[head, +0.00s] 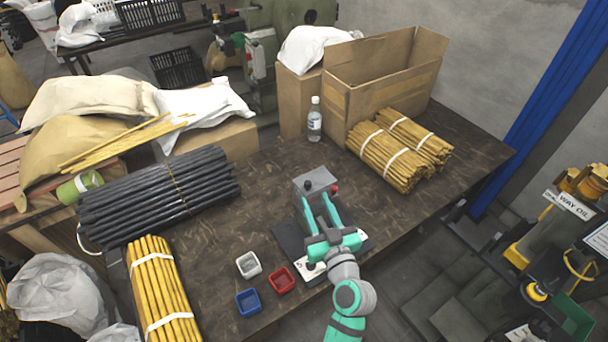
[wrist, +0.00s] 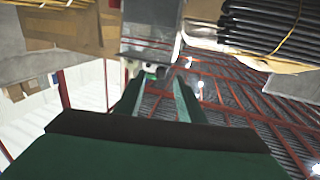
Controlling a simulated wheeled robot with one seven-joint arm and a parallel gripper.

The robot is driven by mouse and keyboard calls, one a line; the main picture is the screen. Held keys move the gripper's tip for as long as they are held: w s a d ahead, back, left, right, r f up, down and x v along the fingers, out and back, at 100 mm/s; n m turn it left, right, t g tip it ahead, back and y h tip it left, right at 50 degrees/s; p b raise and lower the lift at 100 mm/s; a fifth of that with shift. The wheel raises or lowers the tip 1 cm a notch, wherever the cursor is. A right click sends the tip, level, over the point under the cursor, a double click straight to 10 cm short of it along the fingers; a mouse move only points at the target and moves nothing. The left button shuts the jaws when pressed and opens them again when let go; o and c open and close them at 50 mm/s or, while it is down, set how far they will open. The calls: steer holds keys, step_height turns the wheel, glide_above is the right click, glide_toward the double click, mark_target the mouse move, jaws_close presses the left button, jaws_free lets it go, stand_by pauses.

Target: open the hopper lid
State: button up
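A small grey metal plate (head: 318,175), which looks like the hopper lid, sits at the top of the bench press just beyond my fingertips. A dark round knob (head: 308,186) shows at its near left and a small red part at its right. In the wrist view a grey metal box face (wrist: 150,28) fills the top middle. My gripper (head: 317,198) is open, with its teal fingers apart and nothing clearly held. Its fingertips (wrist: 158,82) point toward the grey metal, close to it; I cannot tell if they touch. My arm hides much of the press. The lid's angle is unclear.
The black press base (head: 288,238) stands on the dark bench. White (head: 248,264), red (head: 281,280) and blue (head: 248,302) bins sit to its left. Black rods (head: 160,190), yellow rod bundles (head: 402,150), a bottle (head: 315,122) and a carton (head: 385,75) surround it.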

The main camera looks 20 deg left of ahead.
mark_target(306, 182)
steer(key=shift+w+a+r, duration=0.35)
steer(key=shift+w+a, duration=0.05)
steer(key=x, duration=1)
steer(key=shift+f, duration=0.1)
steer(key=shift+a, duration=0.15)
steer(key=shift+s, duration=0.1)
steer(key=shift+c, duration=0.9)
jaws_close()
